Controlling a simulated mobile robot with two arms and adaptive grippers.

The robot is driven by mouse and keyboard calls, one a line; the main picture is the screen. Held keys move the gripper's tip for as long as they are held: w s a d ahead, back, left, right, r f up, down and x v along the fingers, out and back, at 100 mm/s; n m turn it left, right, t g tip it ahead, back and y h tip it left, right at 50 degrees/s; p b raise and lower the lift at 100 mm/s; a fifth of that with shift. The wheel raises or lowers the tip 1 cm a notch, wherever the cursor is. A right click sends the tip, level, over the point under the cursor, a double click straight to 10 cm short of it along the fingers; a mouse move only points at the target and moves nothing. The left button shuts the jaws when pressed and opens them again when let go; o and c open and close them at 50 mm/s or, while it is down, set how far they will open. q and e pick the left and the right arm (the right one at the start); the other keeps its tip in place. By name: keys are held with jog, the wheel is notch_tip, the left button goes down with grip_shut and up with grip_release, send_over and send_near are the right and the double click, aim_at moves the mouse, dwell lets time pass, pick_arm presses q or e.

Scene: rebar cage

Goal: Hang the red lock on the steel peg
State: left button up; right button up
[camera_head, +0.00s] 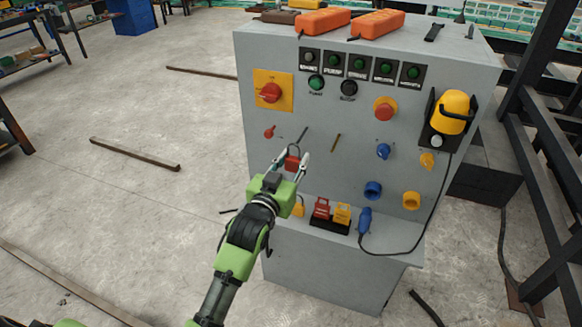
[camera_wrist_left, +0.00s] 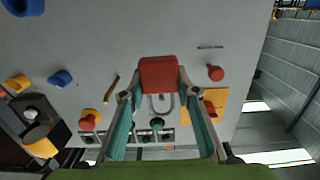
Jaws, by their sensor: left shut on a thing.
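My left gripper (camera_head: 291,165) is shut on the red lock (camera_head: 292,163) and holds it in front of the grey cabinet face. In the left wrist view, the red lock (camera_wrist_left: 158,75) sits between the two fingers (camera_wrist_left: 158,90), with its grey shackle (camera_wrist_left: 161,105) pointing to the picture's bottom. The thin grey steel peg (camera_head: 303,133) juts from the cabinet face just above and right of the lock. The shackle appears apart from it, though the depth gap is unclear. A brass-coloured peg (camera_head: 335,142) is further right. My right gripper is out of view.
A rack (camera_head: 330,226) on the cabinet ledge holds a red (camera_head: 321,208) and a yellow lock (camera_head: 342,213). A red rotary switch (camera_head: 270,92), a small red knob (camera_head: 269,131) and blue sockets (camera_head: 373,190) stick out nearby. A cable hangs at the right.

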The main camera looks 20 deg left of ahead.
pick_arm(q)
jog(key=shift+w+f+b, duration=0.15)
jog(key=shift+w+b, duration=1.05)
jog(key=shift+w, duration=0.65)
jog(key=shift+w+d+f, duration=0.1)
jog(key=shift+w+f, duration=0.05)
jog(key=shift+w, duration=0.55)
jog(key=o, duration=1.2)
jog(key=shift+f, duration=0.1)
